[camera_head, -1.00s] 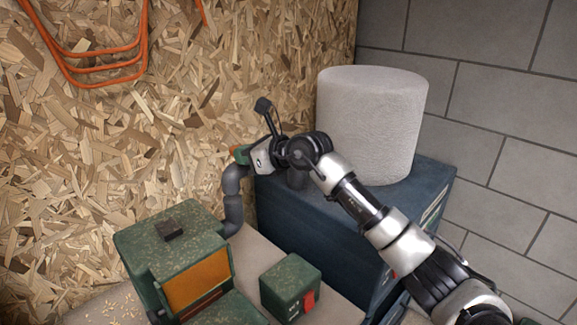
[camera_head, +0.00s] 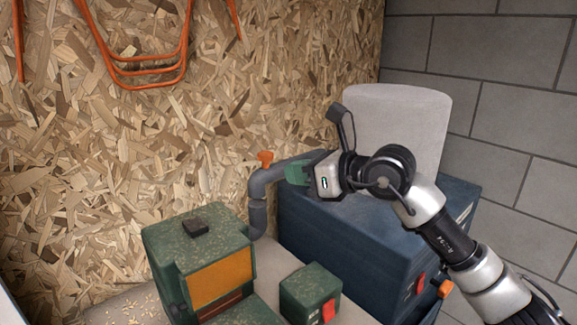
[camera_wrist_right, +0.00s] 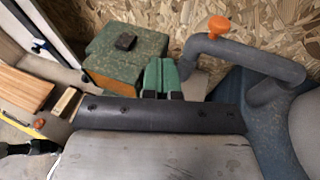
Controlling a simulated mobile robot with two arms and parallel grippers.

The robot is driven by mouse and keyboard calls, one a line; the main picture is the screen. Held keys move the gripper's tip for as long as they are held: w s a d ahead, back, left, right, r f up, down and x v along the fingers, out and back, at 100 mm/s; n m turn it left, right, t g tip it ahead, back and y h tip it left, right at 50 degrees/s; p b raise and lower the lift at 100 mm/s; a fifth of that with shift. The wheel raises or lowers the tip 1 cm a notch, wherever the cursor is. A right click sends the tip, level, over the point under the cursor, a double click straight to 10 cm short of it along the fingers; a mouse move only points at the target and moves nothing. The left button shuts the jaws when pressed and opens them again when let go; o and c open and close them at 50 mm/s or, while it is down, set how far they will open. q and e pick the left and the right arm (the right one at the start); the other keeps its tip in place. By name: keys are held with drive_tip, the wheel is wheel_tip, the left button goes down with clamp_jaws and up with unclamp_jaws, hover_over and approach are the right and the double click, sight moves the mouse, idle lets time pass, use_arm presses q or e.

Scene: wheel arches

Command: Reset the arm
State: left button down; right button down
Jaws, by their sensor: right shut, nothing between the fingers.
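My right arm reaches in from the lower right in the head view. Its gripper (camera_head: 297,172) points left, with green fingertips together and nothing between them. It appears in front of the grey pipe (camera_head: 258,205) and above the blue cabinet (camera_head: 335,240); I cannot tell the exact gap. In the right wrist view the two green fingers (camera_wrist_right: 160,76) lie side by side, with the pipe (camera_wrist_right: 245,58) and its orange knob (camera_wrist_right: 219,26) to their right. My left gripper is not seen in the head view.
A white cylinder (camera_head: 405,125) stands on the cabinet behind the arm. A green machine (camera_head: 170,250) with an orange panel and a small green box (camera_head: 308,292) with a red switch stand in front. Orange tubing (camera_head: 150,78) hangs on the chipboard wall.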

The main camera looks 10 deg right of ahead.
drive_tip(key=s+a+f+m+t+y, duration=0.1)
drive_tip(key=s+f+m+t+y, duration=0.1)
drive_tip(key=s+m+t+y, duration=0.5)
drive_tip(key=s+d+f+m+h, duration=0.3)
drive_tip(key=d+f+m+h, duration=0.6)
drive_tip(key=m, duration=0.8)
drive_tip(key=s+d+f+m+h, duration=0.2)
drive_tip(key=d+f+m+h, duration=0.4)
drive_tip(key=f+m+h, duration=0.85)
drive_tip(key=s+a+f+m+g+y, duration=0.1)
drive_tip(key=s+f+m+g+y, duration=0.15)
drive_tip(key=s+f+g, duration=0.65)
drive_tip(key=s+f+m+g+y, duration=0.25)
drive_tip(key=s+f+g, duration=0.2)
drive_tip(key=s, duration=0.85)
wheel_tip(320, 180, down, 26)
drive_tip(key=s+f, duration=0.1)
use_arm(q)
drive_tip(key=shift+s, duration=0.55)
use_arm(e)
drive_tip(key=s+d+f+g, duration=0.1)
drive_tip(key=s+d+f, duration=0.1)
drive_tip(key=s+f, duration=1.2)
drive_tip(key=shift+s+d+f, duration=0.3)
drive_tip(key=shift+s+d, duration=0.1)
drive_tip(key=shift+s, duration=0.65)
